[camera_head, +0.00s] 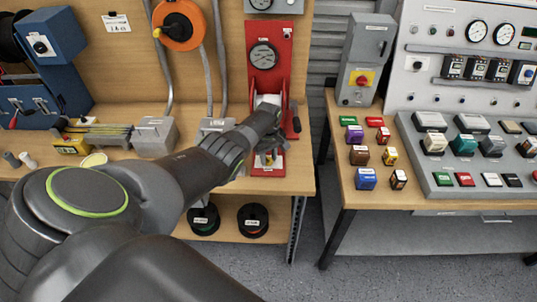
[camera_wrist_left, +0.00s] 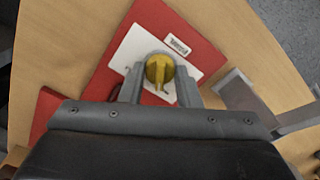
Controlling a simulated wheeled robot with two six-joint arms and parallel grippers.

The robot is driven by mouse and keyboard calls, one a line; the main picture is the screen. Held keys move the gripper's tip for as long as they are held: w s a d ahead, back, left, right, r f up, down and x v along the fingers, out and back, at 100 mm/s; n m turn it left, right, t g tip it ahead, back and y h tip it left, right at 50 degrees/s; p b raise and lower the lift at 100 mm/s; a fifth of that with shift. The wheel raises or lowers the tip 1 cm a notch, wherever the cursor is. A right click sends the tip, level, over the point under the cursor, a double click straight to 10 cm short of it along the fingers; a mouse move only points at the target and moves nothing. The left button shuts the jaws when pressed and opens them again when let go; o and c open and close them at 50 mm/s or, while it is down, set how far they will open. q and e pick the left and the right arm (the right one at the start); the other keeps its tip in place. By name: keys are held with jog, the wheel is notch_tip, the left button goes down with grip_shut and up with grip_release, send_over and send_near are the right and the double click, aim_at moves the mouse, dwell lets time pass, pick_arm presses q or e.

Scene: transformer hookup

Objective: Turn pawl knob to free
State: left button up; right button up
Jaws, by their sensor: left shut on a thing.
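The pawl knob is yellow and round with a raised grip bar. In the left wrist view the knob (camera_wrist_left: 159,70) sits on a white plate (camera_wrist_left: 130,48) on a red base (camera_wrist_left: 152,18). In the head view the red base (camera_head: 268,171) lies on the bench below a red upright panel (camera_head: 264,83). My left gripper (camera_wrist_left: 160,82) is over the base, with one finger on each side of the knob, shut on it. In the head view my left gripper (camera_head: 267,150) is partly hidden by my wrist. My right gripper is in neither view.
A round gauge (camera_head: 263,56) is on the red panel, and a black handle (camera_head: 296,119) sticks out at its right. Grey boxes (camera_head: 155,134) stand left of the base. A gap separates this bench from the right table (camera_head: 352,193), which holds coloured blocks (camera_head: 366,178).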

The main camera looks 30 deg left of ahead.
pick_arm(q)
jog(key=shift+w+r+n, duration=0.1)
jog(key=shift+n, duration=1.1)
jog(key=shift+a, duration=0.1)
jog(key=o, duration=1)
jog(key=shift+p, duration=0.3)
jog(key=shift+r, duration=0.3)
notch_tip(320, 180, up, 8)
jog(key=p, duration=0.2)
jog(key=shift+f+p, duration=0.25)
jog(key=shift+p, duration=0.15)
notch_tip(320, 180, up, 9)
send_over(268, 157)
jog(key=shift+r+b, duration=0.1)
jog(key=shift+b, duration=0.35)
